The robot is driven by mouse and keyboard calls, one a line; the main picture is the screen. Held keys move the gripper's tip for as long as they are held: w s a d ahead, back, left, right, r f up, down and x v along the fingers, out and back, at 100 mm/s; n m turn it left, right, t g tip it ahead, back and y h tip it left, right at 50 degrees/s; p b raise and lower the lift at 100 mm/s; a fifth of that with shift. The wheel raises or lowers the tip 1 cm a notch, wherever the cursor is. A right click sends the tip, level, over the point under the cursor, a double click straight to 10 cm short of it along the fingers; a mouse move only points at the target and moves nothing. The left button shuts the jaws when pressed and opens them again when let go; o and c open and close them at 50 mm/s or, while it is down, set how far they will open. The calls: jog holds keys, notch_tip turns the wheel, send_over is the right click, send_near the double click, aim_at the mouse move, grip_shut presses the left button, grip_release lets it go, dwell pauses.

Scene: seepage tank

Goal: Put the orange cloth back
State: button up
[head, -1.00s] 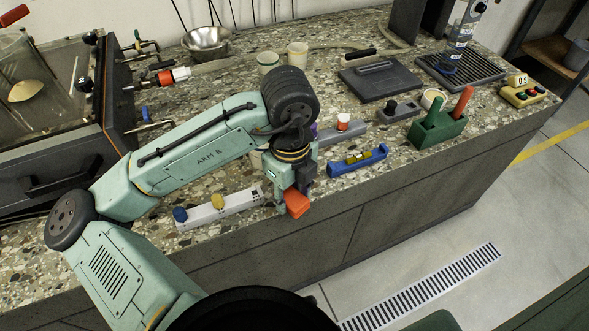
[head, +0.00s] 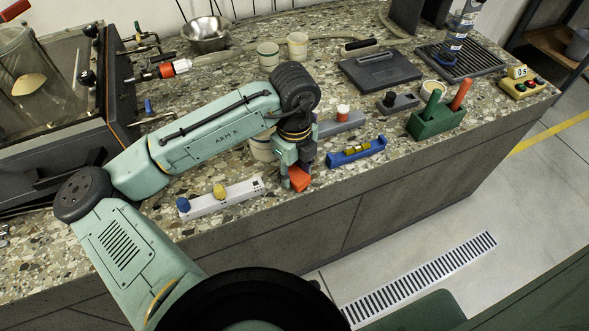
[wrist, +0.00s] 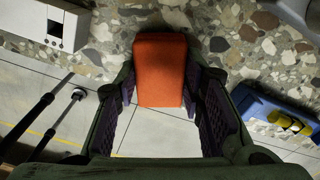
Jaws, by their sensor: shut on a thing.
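The orange cloth (head: 299,178) is a small folded block at the front edge of the speckled counter (head: 235,217). My gripper (head: 293,178) is shut on it, pointing down. In the wrist view the orange cloth (wrist: 160,70) sits between the two dark finger pads, with counter stone beyond it and floor below it. In that view it overlaps the counter's edge; I cannot tell whether it touches the counter.
A green holder (head: 436,122) with handles stands further right. A white tub (head: 262,147) is partly hidden behind my gripper.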

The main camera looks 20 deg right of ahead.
aim_at(294, 173)
jog(key=shift+f, duration=0.2)
jog(key=o, duration=1.1)
jog(key=shift+r, duration=0.1)
notch_tip(294, 173, up, 12)
jog(key=shift+r+b, duration=0.2)
jog(key=shift+b, duration=0.25)
